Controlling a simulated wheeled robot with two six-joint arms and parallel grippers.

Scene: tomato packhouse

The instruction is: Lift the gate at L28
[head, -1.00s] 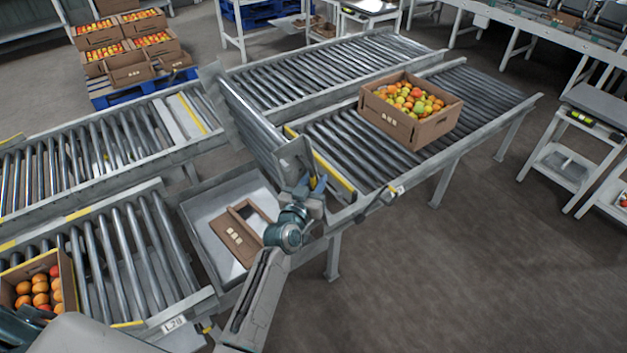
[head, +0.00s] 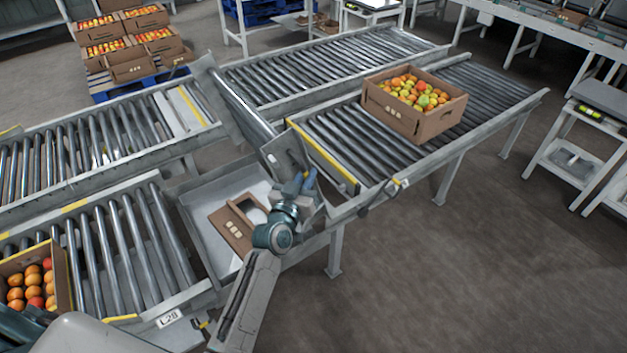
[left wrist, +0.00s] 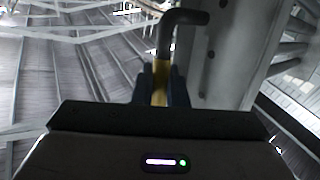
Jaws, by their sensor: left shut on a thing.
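The gate (head: 241,104) is a grey hinged section, tilted up across the gap between the conveyor stretches. The L28 label (head: 169,318) is on the near side rail of the left conveyor. My left gripper (head: 300,184) is at the near end of the gate. It is shut on the gate's handle (left wrist: 161,78), which shows in the left wrist view as a yellow bar with a dark bent end (left wrist: 185,18), between the fingers. My gripper hides part of the handle in the head view. My right gripper is not in view.
A carton of tomatoes (head: 421,134) stands on the right conveyor, another (head: 62,277) on the left one.

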